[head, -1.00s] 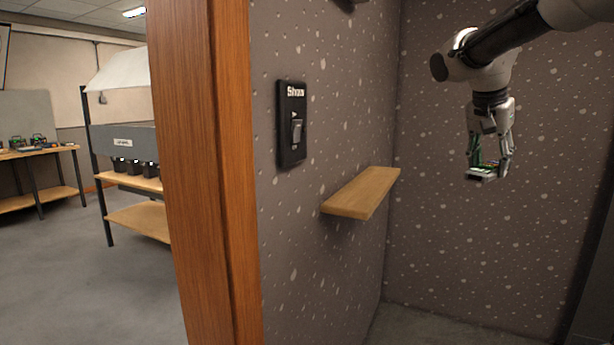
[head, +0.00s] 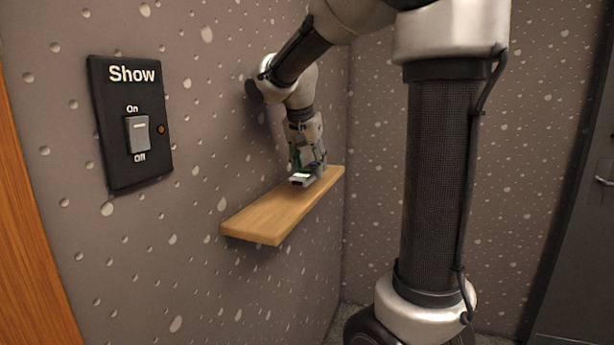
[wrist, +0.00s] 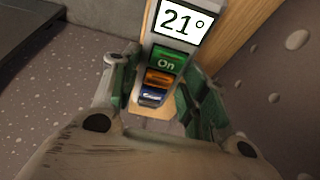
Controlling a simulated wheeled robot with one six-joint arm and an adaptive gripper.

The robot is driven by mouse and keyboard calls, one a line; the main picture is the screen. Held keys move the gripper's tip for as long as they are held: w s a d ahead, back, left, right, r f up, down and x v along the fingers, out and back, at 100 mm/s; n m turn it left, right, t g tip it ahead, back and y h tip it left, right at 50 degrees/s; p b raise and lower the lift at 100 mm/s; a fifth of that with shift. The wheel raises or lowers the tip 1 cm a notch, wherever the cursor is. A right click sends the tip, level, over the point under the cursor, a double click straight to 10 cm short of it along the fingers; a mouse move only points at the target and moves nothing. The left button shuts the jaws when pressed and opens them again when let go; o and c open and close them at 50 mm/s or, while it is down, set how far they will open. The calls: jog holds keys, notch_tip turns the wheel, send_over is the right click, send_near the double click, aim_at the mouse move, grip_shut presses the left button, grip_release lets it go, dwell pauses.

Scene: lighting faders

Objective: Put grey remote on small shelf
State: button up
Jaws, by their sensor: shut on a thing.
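The grey remote (wrist: 163,62) has a screen reading 21°, a green "On" button, and orange and blue buttons below it. My gripper (wrist: 158,88) is shut on it, with a finger at each side. In the head view the remote (head: 301,179) shows as a small light shape under my gripper (head: 308,172). The small shelf (head: 270,216) is a wooden board on the speckled wall, and the remote is over its far part. I cannot tell whether the remote touches the board. In the wrist view, the wood (wrist: 222,32) shows behind and beside the remote.
A black switch plate (head: 130,122) marked "Show", with On and Off labels, is on the wall left of the shelf. A wooden door frame (head: 28,230) stands at the far left and a dark grey door (head: 580,220) at the right. The near part of the shelf is clear.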

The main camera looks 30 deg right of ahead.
aim_at(309, 175)
jog(key=shift+f, duration=1.45)
jog(key=shift+f, duration=0.1)
jog(key=o, duration=1.1)
jog(key=v, duration=1.1)
jog(key=shift+r, duration=0.25)
jog(key=shift+s+r, duration=0.2)
jog(key=shift+s, duration=0.25)
jog(key=s+a+f+n+y, duration=0.1)
jog(key=s+f+n, duration=0.4)
jog(key=s, duration=0.5)
jog(key=s+f+n+t+y, duration=0.1)
jog(key=s+f+n+y, duration=0.1)
jog(key=s+f+n, duration=0.3)
jog(key=s+f, duration=0.3)
jog(key=s, duration=0.2)
jog(key=shift+a+t+y, duration=0.3)
jog(key=shift+a, duration=0.05)
